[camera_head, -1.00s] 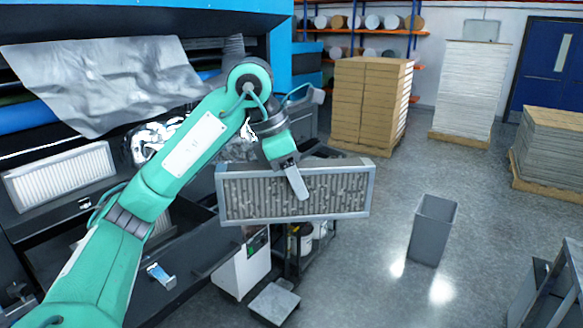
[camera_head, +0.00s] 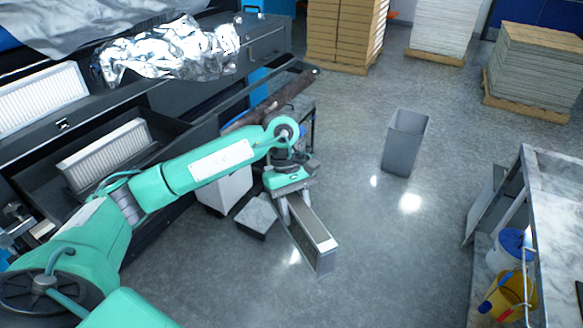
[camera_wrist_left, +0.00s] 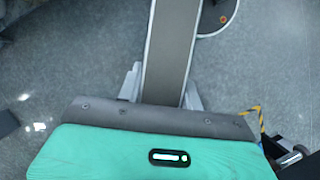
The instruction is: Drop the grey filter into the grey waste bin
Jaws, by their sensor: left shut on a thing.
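The grey filter (camera_head: 312,236) is a long framed panel, held clear of the floor by my left gripper (camera_head: 297,208) in the head view. The left gripper is shut on it near its upper left end. In the left wrist view, the filter (camera_wrist_left: 172,50) runs up between the two fingers of the left gripper (camera_wrist_left: 162,88). The grey waste bin (camera_head: 405,145) stands upright and open-topped on the floor, to the right of and beyond the filter, well apart from it. My right gripper is not in view.
A white pleated filter (camera_head: 104,150) stands in the open dark drawer at left. A workbench (camera_head: 555,190) with buckets (camera_head: 512,295) stands at right. Pallet stacks (camera_head: 548,68) are at the back. The floor between filter and bin is clear.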

